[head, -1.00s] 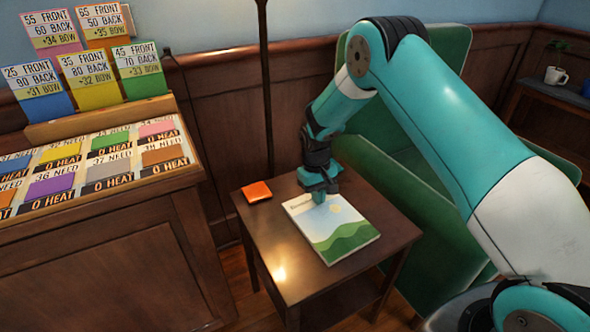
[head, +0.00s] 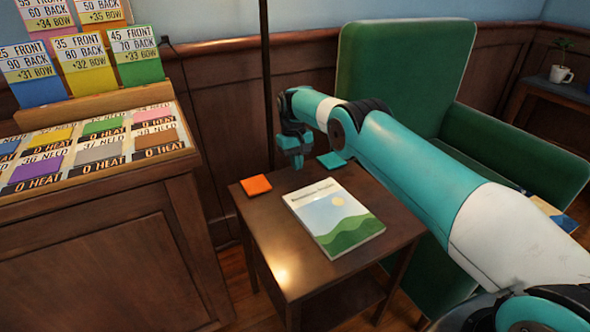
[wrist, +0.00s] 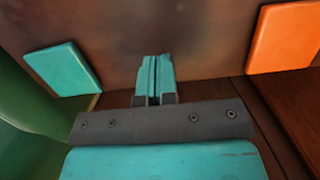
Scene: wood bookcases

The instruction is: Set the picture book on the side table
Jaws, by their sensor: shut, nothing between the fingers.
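The picture book (head: 335,219) lies flat on the dark wood side table (head: 290,263), cover up, with a sun and green hills on it. My gripper (head: 297,165) is above the far edge of the table, beyond the book and apart from it. In the wrist view my gripper (wrist: 154,75) has its teal fingers together with nothing between them. The book is not seen in the wrist view.
An orange square (head: 257,185) and a teal square (head: 331,160) lie on the table's far part, on either side of my gripper. A green armchair (head: 400,75) stands behind. A wooden display case (head: 95,215) with cards is at the left. A thin dark pole (head: 267,80) rises behind the table.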

